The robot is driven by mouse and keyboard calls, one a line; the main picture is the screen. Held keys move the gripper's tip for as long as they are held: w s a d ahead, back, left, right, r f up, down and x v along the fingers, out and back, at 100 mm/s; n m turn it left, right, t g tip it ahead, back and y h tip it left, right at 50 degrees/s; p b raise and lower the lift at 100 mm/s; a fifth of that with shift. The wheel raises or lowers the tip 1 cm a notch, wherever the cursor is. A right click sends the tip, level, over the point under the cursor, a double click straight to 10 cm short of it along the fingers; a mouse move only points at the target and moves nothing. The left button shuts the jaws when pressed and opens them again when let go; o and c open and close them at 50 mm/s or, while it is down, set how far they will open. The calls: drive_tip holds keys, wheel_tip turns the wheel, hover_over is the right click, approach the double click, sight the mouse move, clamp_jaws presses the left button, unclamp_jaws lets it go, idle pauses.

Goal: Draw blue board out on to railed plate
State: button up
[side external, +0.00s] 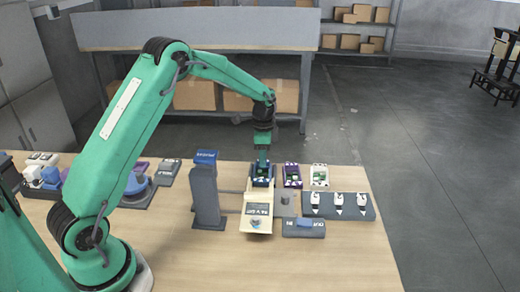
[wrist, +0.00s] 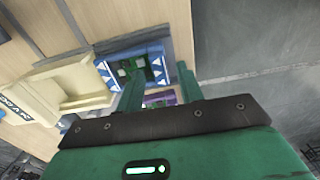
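The blue board (wrist: 101,70) has white triangle marks and a green part in its middle. In the side view the blue board (side external: 262,182) sits at the back of the table, at the far end of a beige railed plate (side external: 250,226). The beige plate also shows in the wrist view (wrist: 78,88), beside the board. My gripper (side external: 263,163) points down right over the blue board. In the wrist view its two fingers (wrist: 158,72) are apart, over the board's right part. I cannot tell whether they touch it.
A grey column (side external: 207,195) with a blue top stands left of the plate. A purple board (side external: 292,177) and a white board (side external: 320,176) stand to the right. A dark tray (side external: 360,205) with several white pieces and a grey-blue block (side external: 304,228) lie front right.

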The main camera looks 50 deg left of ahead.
drive_tip(key=shift+r, duration=2.7)
drive_tip(key=shift+s+d+r, duration=0.15)
drive_tip(key=shift+r, duration=0.35)
drive_tip(key=s+d+r+n+t, duration=0.1)
drive_tip(key=s+d+r+n, duration=0.15)
drive_tip(key=s+r, duration=0.45)
drive_tip(key=s+d+r+n+t, duration=0.2)
drive_tip(key=s+d+r, duration=0.2)
drive_tip(key=s+r, duration=0.3)
drive_tip(key=s+d+n+t, duration=0.2)
drive_tip(key=s+d+n, duration=0.1)
drive_tip(key=s, duration=1.3)
drive_tip(key=shift+s+d+r+n+t, duration=0.2)
drive_tip(key=shift+n+t, duration=0.1)
drive_tip(key=shift+n, duration=0.45)
